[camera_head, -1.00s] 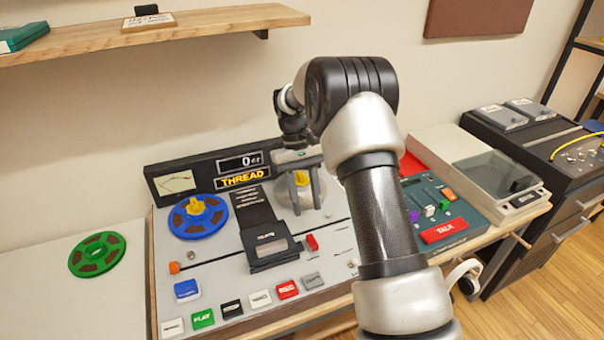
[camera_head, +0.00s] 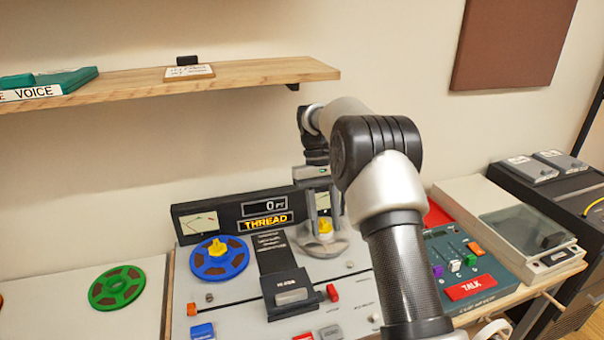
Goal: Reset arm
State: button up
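My gripper (camera_head: 324,222) points down over the right-hand spindle of the tape machine (camera_head: 235,309). Its two fingers are spread apart, one on each side of the yellow hub (camera_head: 325,227) as seen from here. I see nothing held between them. Whether the fingers touch the hub or the clear reel under it (camera_head: 322,246) I cannot tell. My arm rises from the lower right and bends at the black elbow joint, which hides part of the wall and machine behind it.
A blue reel (camera_head: 219,260) sits on the left spindle. A green reel (camera_head: 117,288) lies on the white table at left. A wooden shelf (camera_head: 230,75) hangs above. A talk panel (camera_head: 465,262) and a clear-lidded box (camera_head: 520,226) stand at right.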

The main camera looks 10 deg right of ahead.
jog(key=s+r+t+p, duration=0.2)
jog(key=s+r, duration=0.3)
jog(key=r, duration=0.5)
jog(key=s+r+t+p, duration=0.2)
jog(key=s+r, duration=0.4)
jog(key=r, duration=0.3)
jog(key=s+r+m+t+p, duration=0.1)
jog(key=s+r+t+p, duration=0.1)
jog(key=s, duration=0.7)
jog(key=s+d+r+m+t+y+p, duration=0.1)
jog(key=s+t, duration=0.3)
jog(key=s, duration=0.6)
jog(key=shift+d+r+p, duration=0.15)
jog(key=shift+r+p, duration=0.45)
jog(key=shift+r, duration=0.05)
